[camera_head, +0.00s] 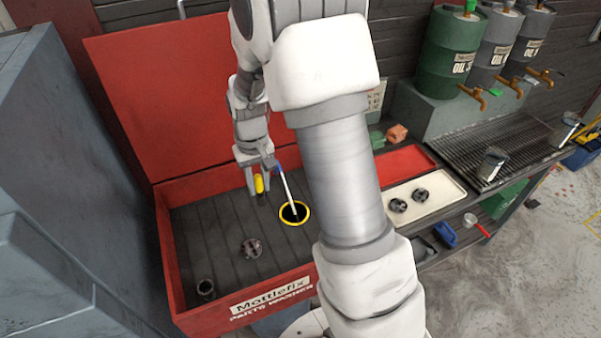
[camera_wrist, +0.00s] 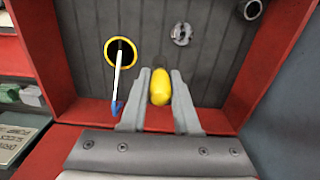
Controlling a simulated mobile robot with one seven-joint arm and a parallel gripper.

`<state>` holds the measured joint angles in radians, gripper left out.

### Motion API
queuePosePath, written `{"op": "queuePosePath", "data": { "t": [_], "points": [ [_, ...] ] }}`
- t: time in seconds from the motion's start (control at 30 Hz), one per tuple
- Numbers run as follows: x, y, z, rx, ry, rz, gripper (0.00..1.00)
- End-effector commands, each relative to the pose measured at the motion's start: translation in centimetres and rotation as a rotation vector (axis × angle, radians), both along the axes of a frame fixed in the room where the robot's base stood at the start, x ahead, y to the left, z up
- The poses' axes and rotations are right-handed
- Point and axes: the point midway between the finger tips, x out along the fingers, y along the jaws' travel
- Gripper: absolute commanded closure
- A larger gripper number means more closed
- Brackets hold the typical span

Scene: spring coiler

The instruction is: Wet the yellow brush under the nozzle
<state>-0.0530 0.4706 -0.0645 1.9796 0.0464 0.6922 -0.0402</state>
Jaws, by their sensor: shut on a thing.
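The yellow brush (camera_head: 259,184) is between the fingers of my gripper (camera_head: 254,188), which is shut on it above the washer basin. In the wrist view the brush (camera_wrist: 160,87) shows as a yellow rounded end between the fingertips (camera_wrist: 158,82); its bristles are not clearly seen. The nozzle (camera_head: 287,189) is a thin white tube with a blue part at its back end. It is just right of the brush in the head view, apart from it. In the wrist view the nozzle (camera_wrist: 119,77) is left of the brush, its white end overlapping the yellow-ringed drain.
The red parts washer (camera_head: 240,309) has a raised lid (camera_head: 160,90) behind my arm. A cream tray (camera_head: 430,208) with two parts stands right.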

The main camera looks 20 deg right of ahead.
Motion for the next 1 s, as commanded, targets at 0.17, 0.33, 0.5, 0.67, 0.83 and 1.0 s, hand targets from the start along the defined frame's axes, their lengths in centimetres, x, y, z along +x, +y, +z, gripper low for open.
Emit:
{"op": "queuePosePath", "data": {
  "t": [0.17,0.33,0.5,0.67,0.83,1.0],
  "points": [
    [0.7,0.0,-3.9,0.0,-0.002,0.0,1.0],
    [1.2,0.0,-6.3,0.0,-0.001,0.0,1.0],
    [1.7,-0.3,-8.1,0.0,0.0,-0.02,1.0],
    [2.7,-2.1,-7.2,-0.001,-0.001,-0.16,1.0],
    [3.6,-5.5,-4.9,-0.003,0.001,-0.413,1.0],
    [4.2,-8.3,-2.8,-0.002,0.001,-0.634,1.0]
  ]
}}
